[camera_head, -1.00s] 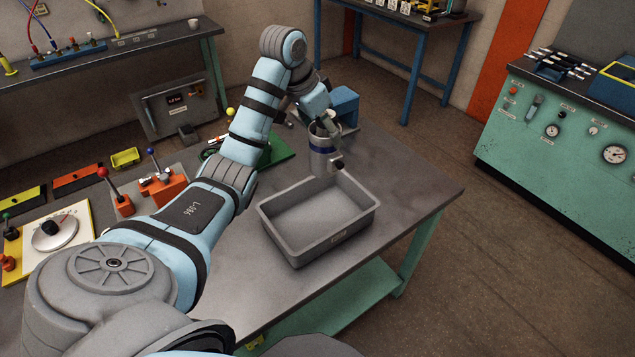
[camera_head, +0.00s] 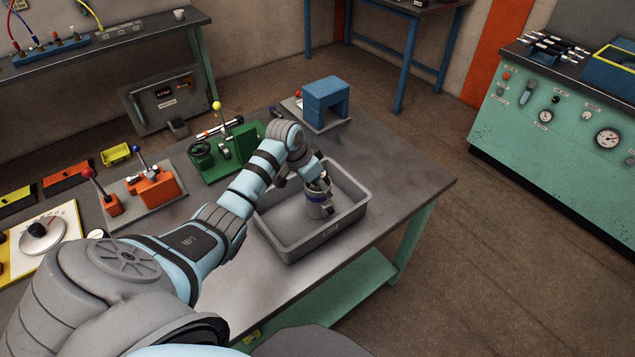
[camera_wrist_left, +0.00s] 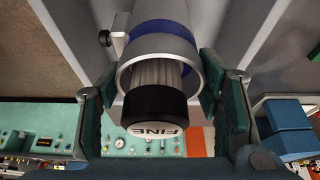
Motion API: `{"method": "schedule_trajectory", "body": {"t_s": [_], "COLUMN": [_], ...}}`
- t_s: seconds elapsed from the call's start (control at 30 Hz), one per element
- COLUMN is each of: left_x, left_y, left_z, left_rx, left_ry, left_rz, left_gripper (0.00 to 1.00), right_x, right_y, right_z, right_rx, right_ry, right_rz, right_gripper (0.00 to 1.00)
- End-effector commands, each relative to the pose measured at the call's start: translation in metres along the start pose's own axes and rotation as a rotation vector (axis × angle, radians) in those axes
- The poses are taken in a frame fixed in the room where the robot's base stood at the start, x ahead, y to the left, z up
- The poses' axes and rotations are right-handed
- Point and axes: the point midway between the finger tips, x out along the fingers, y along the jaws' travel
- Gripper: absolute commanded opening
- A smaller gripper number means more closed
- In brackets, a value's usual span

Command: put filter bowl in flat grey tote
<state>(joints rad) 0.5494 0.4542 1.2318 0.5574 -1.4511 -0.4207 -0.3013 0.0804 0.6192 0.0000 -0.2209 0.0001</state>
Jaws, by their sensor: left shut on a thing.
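The filter bowl (camera_head: 318,208) is a silvery cylinder with a blue band, inside the flat grey tote (camera_head: 290,250) near its right part. I cannot tell whether it touches the tote floor. My left gripper (camera_head: 318,187) is shut on the bowl from above. In the left wrist view the bowl (camera_wrist_left: 158,50) lies between the two dark green fingers of the left gripper (camera_wrist_left: 163,100), with a black cap marked FINE in its open end. My right gripper is not in view.
A blue block-shaped fixture (camera_head: 326,100) stands behind the tote. A green board with a valve (camera_head: 215,150) and an orange lever unit (camera_head: 155,185) lie to the left. The table (camera_head: 410,185) is bare to the tote's right.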

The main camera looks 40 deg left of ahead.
Motion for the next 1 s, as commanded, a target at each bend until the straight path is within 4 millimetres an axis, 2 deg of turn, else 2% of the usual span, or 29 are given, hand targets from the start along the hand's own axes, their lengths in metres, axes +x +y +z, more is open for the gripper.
{"method": "schedule_trajectory", "body": {"t_s": [0.03, 0.07, 0.17, 0.2, 0.5, 0.63, 0.77, 0.9, 1.0], "left_x": [0.0, 0.0, 0.0, 0.0, -0.001, -0.012, -0.041, -0.082, -0.104], "left_y": [0.0, 0.0, 0.0, 0.0, 0.0, -0.002, -0.002, -0.002, -0.001], "left_z": [0.0, 0.0, 0.0, 0.0, 0.0, -0.001, 0.0, -0.001, -0.001], "left_rx": [0.0, 0.0, 0.0, 0.0, 0.0, 0.0, 0.002, 0.003, 0.002], "left_ry": [0.001, 0.0, 0.0, 0.0, 0.0, 0.003, 0.002, 0.003, 0.002], "left_rz": [-0.001, 0.0, 0.0, 0.0, -0.001, -0.004, -0.004, -0.006, -0.004], "left_gripper": [0.0, 0.6, 0.76, 0.79, 0.79, 0.79, 0.79, 0.79, 0.79], "right_x": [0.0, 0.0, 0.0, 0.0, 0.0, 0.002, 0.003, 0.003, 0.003], "right_y": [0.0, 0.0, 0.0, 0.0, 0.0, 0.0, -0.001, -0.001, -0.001], "right_z": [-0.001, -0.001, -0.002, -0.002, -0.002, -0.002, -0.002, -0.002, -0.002], "right_rx": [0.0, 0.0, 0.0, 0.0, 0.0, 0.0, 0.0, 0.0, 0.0], "right_ry": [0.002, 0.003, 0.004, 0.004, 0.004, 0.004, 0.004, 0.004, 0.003], "right_rz": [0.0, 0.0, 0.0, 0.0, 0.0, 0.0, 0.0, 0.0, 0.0], "right_gripper": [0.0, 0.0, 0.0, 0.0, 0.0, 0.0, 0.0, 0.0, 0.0]}}
